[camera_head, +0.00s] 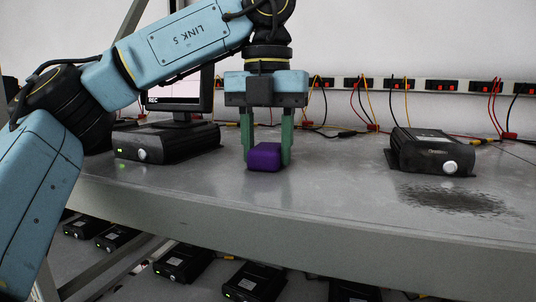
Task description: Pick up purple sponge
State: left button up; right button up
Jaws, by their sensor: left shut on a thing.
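The purple sponge (264,158) is a small rounded block at the middle of the grey shelf. My left gripper (266,150) points straight down over it, with one green finger on each side. The fingers are shut on the sponge. The sponge looks to be at or very near the shelf surface; I cannot tell whether it touches. My right gripper is not in view.
A black box (166,142) with a monitor (178,103) stands left of the sponge. Another black box (431,152) stands at the right, with a dark wet-looking patch (455,199) before it. Cables and a socket strip (440,86) run along the back. More boxes sit below.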

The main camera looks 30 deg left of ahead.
aim_at(267, 147)
pick_arm(q)
notch_tip(267, 147, up, 10)
dwell(0.7)
